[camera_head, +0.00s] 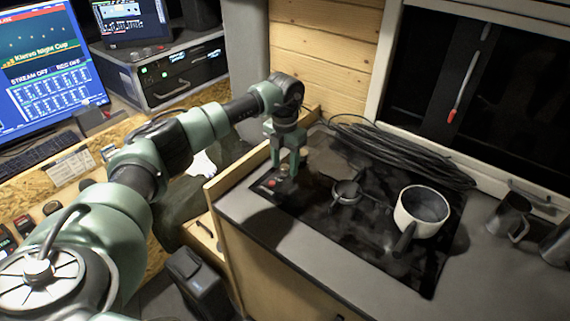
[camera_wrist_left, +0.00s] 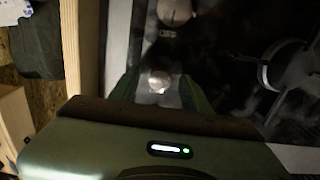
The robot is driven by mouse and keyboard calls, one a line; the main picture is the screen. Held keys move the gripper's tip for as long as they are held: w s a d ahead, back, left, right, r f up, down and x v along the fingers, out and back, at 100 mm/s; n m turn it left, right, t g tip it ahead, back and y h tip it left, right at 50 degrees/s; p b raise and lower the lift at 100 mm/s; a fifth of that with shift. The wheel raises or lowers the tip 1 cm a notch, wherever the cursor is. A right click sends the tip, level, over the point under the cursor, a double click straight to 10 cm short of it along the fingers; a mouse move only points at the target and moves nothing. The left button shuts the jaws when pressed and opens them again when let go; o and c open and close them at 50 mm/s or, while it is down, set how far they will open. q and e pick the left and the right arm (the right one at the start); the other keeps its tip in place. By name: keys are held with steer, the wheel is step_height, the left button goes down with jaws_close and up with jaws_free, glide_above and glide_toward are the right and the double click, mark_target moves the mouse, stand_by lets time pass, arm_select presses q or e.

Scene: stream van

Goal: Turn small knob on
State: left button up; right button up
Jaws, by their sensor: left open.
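A small pale round knob (camera_wrist_left: 158,82) shows in the left wrist view on the dark hob panel. A larger round knob (camera_wrist_left: 174,10) sits beyond it at the top edge. My left gripper (camera_wrist_left: 158,95) is open, its two green fingers on either side of the small knob in that view, with gaps to both. Whether they touch it or how high they are above it is hard to tell. In the head view my left gripper (camera_head: 286,172) points down over the left corner of the black hob (camera_head: 310,215), hiding most of the knobs. My right gripper is not in view.
A white pot (camera_head: 421,210) with a dark handle stands on the hob, right of a burner grate (camera_head: 347,192). A coiled black cable (camera_head: 410,157) lies behind. A metal mug (camera_head: 510,217) stands right. A wooden edge (camera_head: 235,172) runs along the counter's left side.

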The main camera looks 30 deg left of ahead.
mark_target(285, 166)
arm_select(q)
step_height(285, 166, up, 7)
steer(key=shift+r+b, duration=0.2)
steer(key=shift+b, duration=0.65)
steer(key=shift+r, duration=0.1)
